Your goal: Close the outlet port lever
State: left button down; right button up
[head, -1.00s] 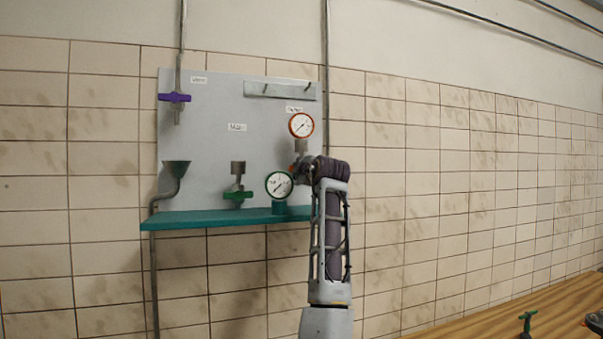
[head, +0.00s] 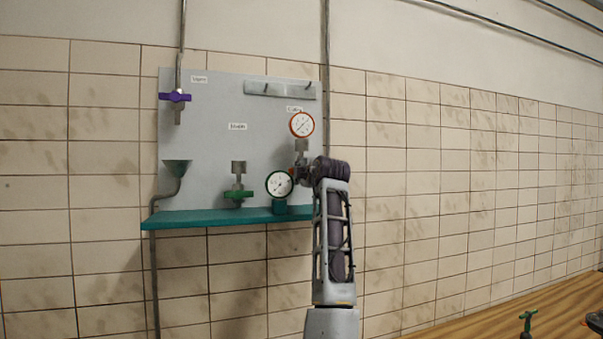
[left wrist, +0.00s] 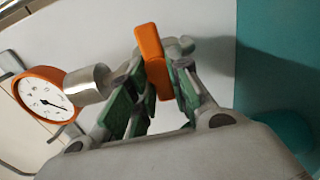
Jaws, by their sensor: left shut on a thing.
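The orange lever (left wrist: 152,55) sits on a metal valve body joined to the orange-rimmed gauge (left wrist: 47,94), in the left wrist view. My left gripper (left wrist: 160,77) is shut on this lever, with its green-padded fingers on either side. In the head view the orange-rimmed gauge (head: 302,124) is at the right of the grey wall panel (head: 215,130). My left gripper (head: 299,172) is just below it there, and mostly hides the lever. The small label by the gauge is too blurred to read surely. My right gripper is in neither view.
A teal shelf (head: 220,218) runs under the panel. A green-rimmed gauge (head: 279,184) stands close left of my gripper, with a green valve handle (head: 238,195) further left. A purple handle (head: 174,97) is at upper left. A wooden surface (head: 500,318) is at lower right.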

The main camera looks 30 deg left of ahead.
pick_arm(q)
jog(key=c, duration=1.3)
grip_release()
jog(key=shift+d, duration=0.1)
jog(key=shift+v, duration=5.95)
jog(key=shift+f, duration=0.1)
